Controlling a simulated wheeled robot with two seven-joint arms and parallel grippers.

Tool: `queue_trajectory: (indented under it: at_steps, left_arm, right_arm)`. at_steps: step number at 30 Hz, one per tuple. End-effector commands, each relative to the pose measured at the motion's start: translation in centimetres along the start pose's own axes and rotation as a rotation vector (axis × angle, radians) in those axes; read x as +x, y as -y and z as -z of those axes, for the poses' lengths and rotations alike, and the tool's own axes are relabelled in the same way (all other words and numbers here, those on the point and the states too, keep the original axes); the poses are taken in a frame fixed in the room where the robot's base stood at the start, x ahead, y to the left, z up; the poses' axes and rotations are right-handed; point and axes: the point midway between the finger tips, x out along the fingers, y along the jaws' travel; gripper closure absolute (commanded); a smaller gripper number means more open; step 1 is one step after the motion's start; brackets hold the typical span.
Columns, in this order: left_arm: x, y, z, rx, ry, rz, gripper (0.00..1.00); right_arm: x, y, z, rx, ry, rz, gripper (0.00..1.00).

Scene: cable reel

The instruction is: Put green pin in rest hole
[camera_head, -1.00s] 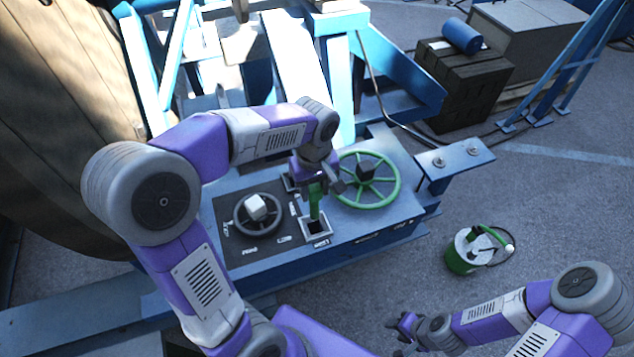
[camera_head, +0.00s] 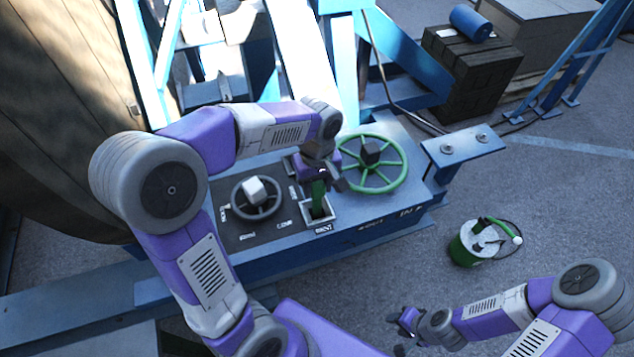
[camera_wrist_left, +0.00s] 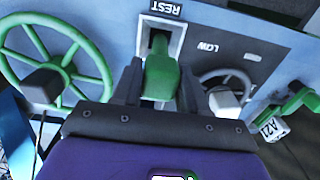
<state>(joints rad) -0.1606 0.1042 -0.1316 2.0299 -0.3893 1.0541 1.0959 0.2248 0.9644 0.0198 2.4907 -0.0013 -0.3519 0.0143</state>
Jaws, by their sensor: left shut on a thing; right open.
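The green pin (camera_head: 319,190) is upright in my left gripper (camera_head: 320,176), which is shut on its upper part. Its lower end is at the square, metal-framed rest hole (camera_head: 319,222) in the console and appears to be inside the frame. In the left wrist view, the pin (camera_wrist_left: 160,76) stands between the fingers of the left gripper (camera_wrist_left: 158,88). The rest hole's frame (camera_wrist_left: 177,40) lies beyond it, beside the REST label. The pin's tip and how deep it sits are hidden. My right gripper (camera_head: 408,322) is open and empty, low over the floor.
A green handwheel (camera_head: 401,172) is right of the hole, and a dark wheel with a pale knob (camera_head: 255,187) is left. A tagged green part (camera_wrist_left: 300,98) shows in the left wrist view.

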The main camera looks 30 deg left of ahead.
Motion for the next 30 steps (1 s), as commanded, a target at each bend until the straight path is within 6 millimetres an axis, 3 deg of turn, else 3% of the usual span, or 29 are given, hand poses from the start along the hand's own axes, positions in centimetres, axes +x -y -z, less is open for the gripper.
queue_trajectory:
  at_steps: [30]
  left_arm:
    - [7.0, 0.0, 0.1, 0.0, -0.001, -0.001, 1.0]
  right_arm:
    - [5.4, -2.0, 0.2, 0.0, 0.0, 0.0, 0.57]
